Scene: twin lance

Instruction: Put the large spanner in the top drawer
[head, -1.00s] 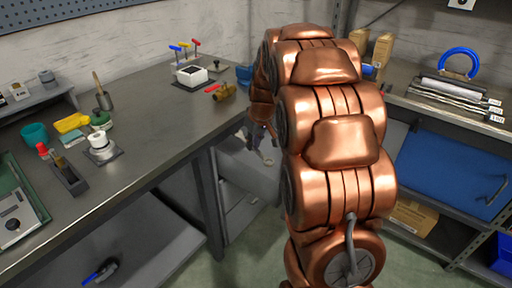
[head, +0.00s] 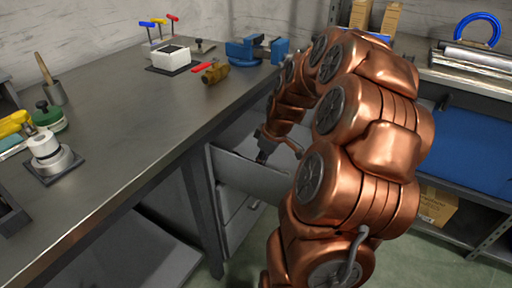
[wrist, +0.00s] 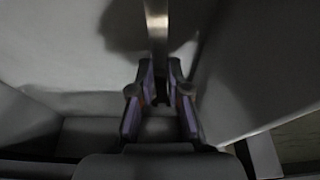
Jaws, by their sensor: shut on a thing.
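My gripper (wrist: 160,82) is shut on a pale metal bar, the spanner (wrist: 157,28), which runs up from between the purple-padded fingers in the wrist view. Its far end is out of frame, and its size cannot be judged. The head view shows my gripper (head: 265,145) low at the open top drawer (head: 245,176), under the bench edge. The spanner cannot be made out there. Grey drawer walls and floor (wrist: 65,50) surround the fingers in the wrist view, with a dark shadow near the bar. Whether the spanner touches the floor cannot be told.
The bench top (head: 120,120) lies left of the drawer and carries a blue vice (head: 257,50), a brass fitting (head: 215,73) and a white block with hex keys (head: 170,58). Another drawer front (head: 238,222) is below. A shelf unit with a blue bin (head: 465,150) stands right.

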